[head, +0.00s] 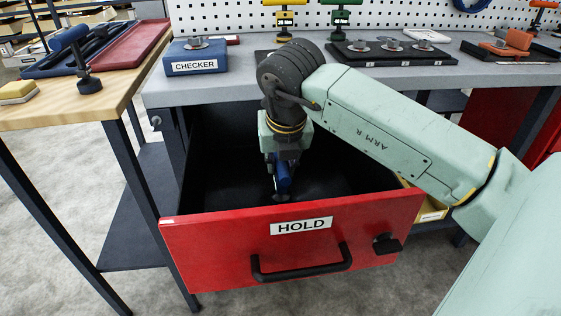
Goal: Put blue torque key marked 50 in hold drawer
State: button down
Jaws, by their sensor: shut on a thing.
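The red hold drawer (215,239), labelled HOLD, is pulled open below the grey bench. My gripper (283,172) points down inside the drawer opening, behind its front panel. It is shut on a blue torque key (284,180), whose blue part shows just below the gripper. The marking on the key is not visible. The lower end of the key is dark against the drawer floor, and I cannot tell whether it touches the floor. The rest of the drawer's visible interior looks empty.
The blue CHECKER block (196,58) stands on the grey bench (300,89) above the drawer. Another blue-handled key (76,50) stands on the wooden table (118,87) at left. A yellow box (433,211) sits right of the drawer.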

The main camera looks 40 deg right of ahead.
jog(key=c, duration=1.4)
grip_release()
jog(key=shift+f, duration=0.1)
jog(key=shift+c, duration=0.2)
jog(key=shift+r+p, duration=0.3)
jog(key=shift+r, duration=0.1)
jog(key=v, duration=1.1)
jog(key=shift+s+a+r, duration=0.1)
jog(key=shift+s+r, duration=0.05)
jog(key=shift+r, duration=0.1)
